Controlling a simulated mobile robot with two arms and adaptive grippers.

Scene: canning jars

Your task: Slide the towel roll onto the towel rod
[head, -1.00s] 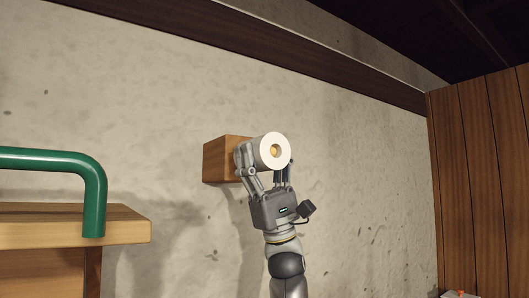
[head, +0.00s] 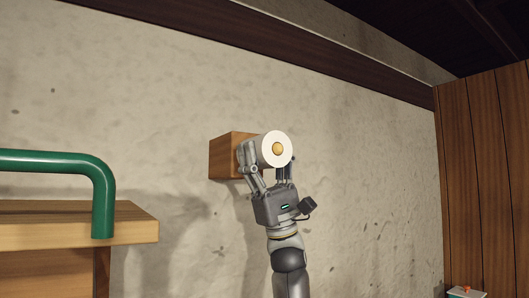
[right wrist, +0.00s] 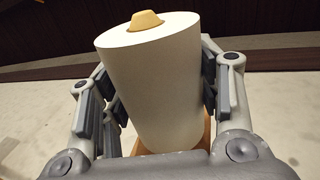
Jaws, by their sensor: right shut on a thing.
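The white towel roll (head: 267,150) is in front of a wooden block (head: 229,155) on the wall. The yellowish end of the towel rod (head: 278,149) shows in the roll's centre hole; in the right wrist view the rod tip (right wrist: 146,20) sticks out past the roll's end face. My right gripper (head: 267,166) is shut on the roll, with fingers on both sides of it, as the right wrist view (right wrist: 160,92) also shows. The rest of the rod is hidden inside the roll. My left gripper is not in view.
A green bent rail (head: 103,195) rises from a wooden shelf (head: 75,232) at the left. A wooden plank wall (head: 490,180) stands at the right. A small box with an orange part (head: 466,291) shows at the lower right. The wall around the block is bare.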

